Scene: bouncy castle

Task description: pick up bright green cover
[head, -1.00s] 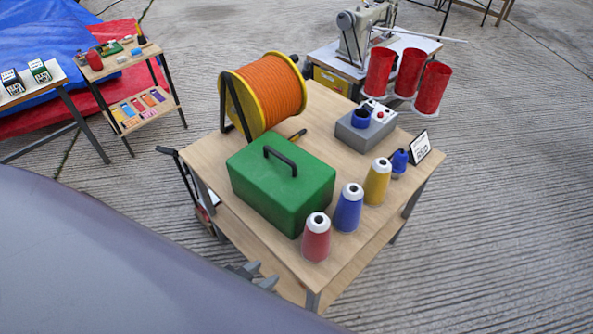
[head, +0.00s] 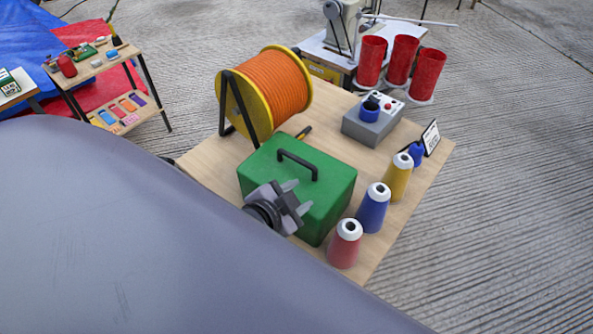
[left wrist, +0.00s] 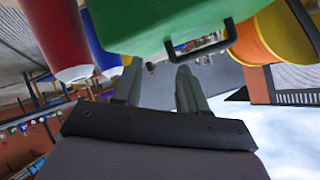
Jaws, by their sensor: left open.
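The bright green cover (head: 325,200) is a box-shaped piece with a black handle (head: 298,163) on top. It sits on the wooden table. My left gripper (head: 297,197) is open and empty, overlapping the cover's near left side in the head view. In the left wrist view, its two fingers (left wrist: 158,85) are apart, with the green cover (left wrist: 160,22) at the top of the picture and the handle (left wrist: 220,45) nearby. Nothing is between the fingers, and I cannot tell whether they touch the cover. My right gripper is not in view.
Red (head: 345,245), blue (head: 373,208) and yellow (head: 400,178) thread cones stand along the table's right side. An orange reel (head: 275,92) stands behind the cover. A grey control box (head: 372,125) is at the back right. A large grey surface fills the lower left foreground.

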